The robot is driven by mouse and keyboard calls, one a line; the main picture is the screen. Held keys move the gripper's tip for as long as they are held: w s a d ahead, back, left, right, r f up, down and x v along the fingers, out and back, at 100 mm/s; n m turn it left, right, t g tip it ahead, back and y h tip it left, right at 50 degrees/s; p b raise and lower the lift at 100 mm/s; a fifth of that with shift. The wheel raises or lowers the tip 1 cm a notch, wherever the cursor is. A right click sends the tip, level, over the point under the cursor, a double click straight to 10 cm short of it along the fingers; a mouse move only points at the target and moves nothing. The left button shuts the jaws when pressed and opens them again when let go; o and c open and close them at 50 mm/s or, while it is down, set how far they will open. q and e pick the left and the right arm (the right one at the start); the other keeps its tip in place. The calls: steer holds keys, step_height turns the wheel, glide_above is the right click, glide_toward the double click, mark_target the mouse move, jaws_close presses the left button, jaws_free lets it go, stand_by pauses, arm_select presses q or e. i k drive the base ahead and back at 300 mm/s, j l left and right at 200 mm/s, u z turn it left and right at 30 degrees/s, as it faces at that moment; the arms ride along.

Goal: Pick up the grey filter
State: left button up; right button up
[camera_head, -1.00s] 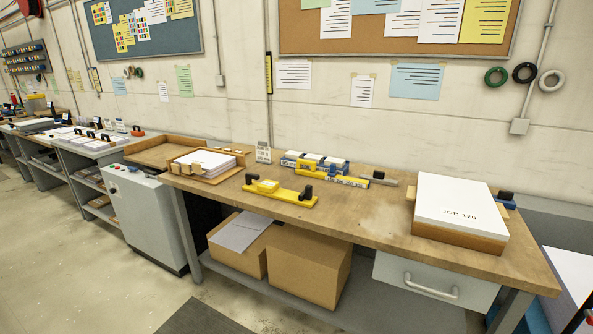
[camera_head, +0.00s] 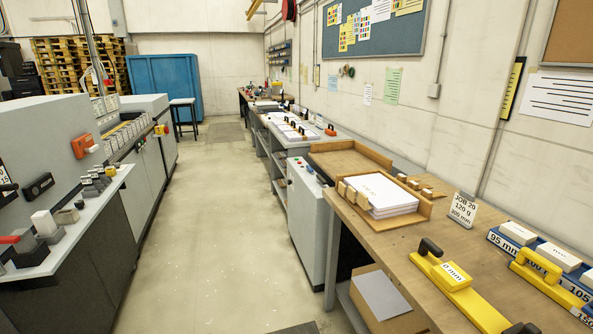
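I cannot make out anything that is clearly a grey filter. Small grey and dark blocks (camera_head: 66,215) sit on the ledge (camera_head: 95,203) of the grey machine at the left, too small to identify. A white block (camera_head: 43,223) stands beside them, and a dark block (camera_head: 38,186) is on the machine's face behind. Neither of my grippers is in view.
A wooden bench (camera_head: 385,240) runs along the right with a paper tray (camera_head: 428,211), a yellow gauge (camera_head: 452,278) and a blue rack (camera_head: 496,240). A grey cabinet (camera_head: 306,230) adjoins it. The aisle floor (camera_head: 215,230) between machine and bench is clear.

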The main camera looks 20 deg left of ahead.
mark_target(28, 242)
steer(key=i+j+u, duration=0.25)
steer(key=i+u, duration=0.7)
steer(key=i, duration=0.15)
steer(key=i+l+u, duration=0.15)
steer(key=i+u, duration=0.35)
steer(key=i, duration=0.05)
